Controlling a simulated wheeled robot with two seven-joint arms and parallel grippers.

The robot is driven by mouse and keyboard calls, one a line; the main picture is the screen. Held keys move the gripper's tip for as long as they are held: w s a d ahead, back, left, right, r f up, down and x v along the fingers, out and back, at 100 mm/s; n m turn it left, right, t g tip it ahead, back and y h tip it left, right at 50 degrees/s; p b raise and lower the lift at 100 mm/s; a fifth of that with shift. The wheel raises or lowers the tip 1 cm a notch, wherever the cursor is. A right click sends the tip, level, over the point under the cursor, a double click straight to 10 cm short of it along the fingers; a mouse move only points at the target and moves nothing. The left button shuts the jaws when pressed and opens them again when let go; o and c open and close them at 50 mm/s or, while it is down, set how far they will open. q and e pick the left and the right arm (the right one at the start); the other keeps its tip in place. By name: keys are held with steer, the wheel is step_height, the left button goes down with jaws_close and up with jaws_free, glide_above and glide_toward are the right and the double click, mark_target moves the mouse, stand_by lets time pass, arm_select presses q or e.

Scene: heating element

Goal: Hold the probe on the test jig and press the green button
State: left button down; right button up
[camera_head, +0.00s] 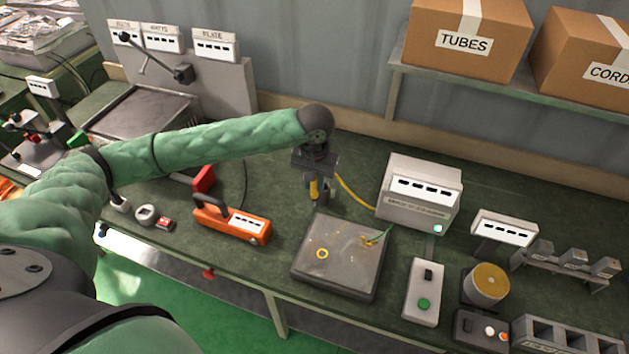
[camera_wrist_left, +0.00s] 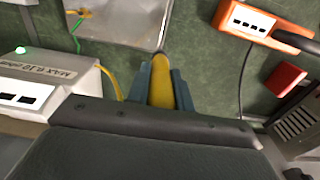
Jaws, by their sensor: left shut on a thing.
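My left gripper (camera_head: 316,192) is shut on the yellow probe (camera_head: 314,190), which points down just behind the test jig. In the left wrist view the probe (camera_wrist_left: 163,88) sits between the two fingers, its dark tip by the edge of the grey plate. The test jig (camera_head: 318,278) is a flat grey plate with a yellow ring (camera_head: 322,254) and a green wire at its right. I cannot tell whether the tip touches anything. The green button (camera_head: 424,304) is on a pale box (camera_head: 418,278) right of the jig. My right gripper does not show.
A white meter box (camera_head: 420,188) with a yellow cable stands behind right of the jig. An orange device (camera_head: 232,220) lies to the left. A brass-topped cylinder (camera_head: 487,280) and a dark box (camera_head: 480,330) stand right of the button box.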

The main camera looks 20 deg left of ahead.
arm_select(q)
steer(key=shift+r, duration=0.1)
steer(key=shift+d, duration=0.2)
steer(key=s+d+f+m, duration=0.25)
steer(key=s+d, duration=0.25)
steer(key=s, duration=0.4)
steer(key=shift+m, duration=0.95)
steer(key=shift+s+d+f, duration=0.15)
steer(key=shift+f, duration=2.2)
steer(key=shift+f, duration=0.65)
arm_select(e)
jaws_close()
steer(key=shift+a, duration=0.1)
